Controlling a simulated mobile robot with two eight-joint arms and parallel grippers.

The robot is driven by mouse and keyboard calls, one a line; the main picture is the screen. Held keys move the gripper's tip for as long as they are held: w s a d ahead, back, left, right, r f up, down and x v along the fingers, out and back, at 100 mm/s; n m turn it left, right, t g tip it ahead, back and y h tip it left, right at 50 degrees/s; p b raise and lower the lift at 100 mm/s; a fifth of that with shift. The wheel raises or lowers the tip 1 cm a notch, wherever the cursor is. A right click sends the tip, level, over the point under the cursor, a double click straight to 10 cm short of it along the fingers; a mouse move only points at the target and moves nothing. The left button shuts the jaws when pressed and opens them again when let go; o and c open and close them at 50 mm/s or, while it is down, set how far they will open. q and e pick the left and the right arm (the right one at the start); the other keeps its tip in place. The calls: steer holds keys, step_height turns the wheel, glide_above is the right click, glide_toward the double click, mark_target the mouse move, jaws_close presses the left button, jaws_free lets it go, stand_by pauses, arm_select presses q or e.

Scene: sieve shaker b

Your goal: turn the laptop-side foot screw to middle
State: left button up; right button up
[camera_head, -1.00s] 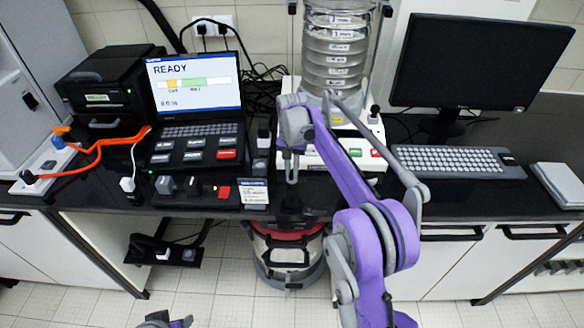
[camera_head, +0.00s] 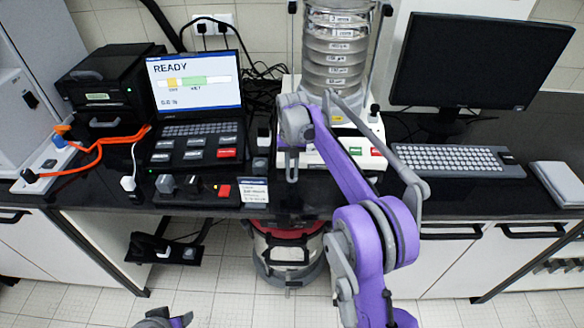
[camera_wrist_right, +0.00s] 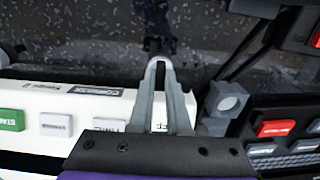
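The sieve shaker stands at the back centre, a clear sieve stack (camera_head: 337,50) on a white base (camera_head: 312,158). The laptop (camera_head: 196,88) is to its left. My right gripper (camera_head: 292,180) hangs at the base's front. In the right wrist view its fingertips (camera_wrist_right: 160,64) come together in front of the base, over the dark counter, with nothing seen between them. A grey knob-like part (camera_wrist_right: 225,98) beside the base's laptop-side end may be the foot screw; it is apart from the fingers. My left gripper (camera_head: 165,318) shows only partly at the bottom edge.
A keypad (camera_head: 195,148) lies before the laptop screen, with a switch panel (camera_head: 200,190) and a small label card (camera_head: 254,191) at the counter's front. A monitor (camera_head: 480,60) and keyboard (camera_head: 455,161) stand right. The dark counter (camera_head: 400,190) is clear in front of the keyboard.

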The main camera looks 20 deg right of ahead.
mark_target(292, 172)
steer(key=shift+o, duration=0.8)
step_height(292, 172, up, 11)
steer(key=p, duration=0.1)
steer(key=shift+f, duration=0.1)
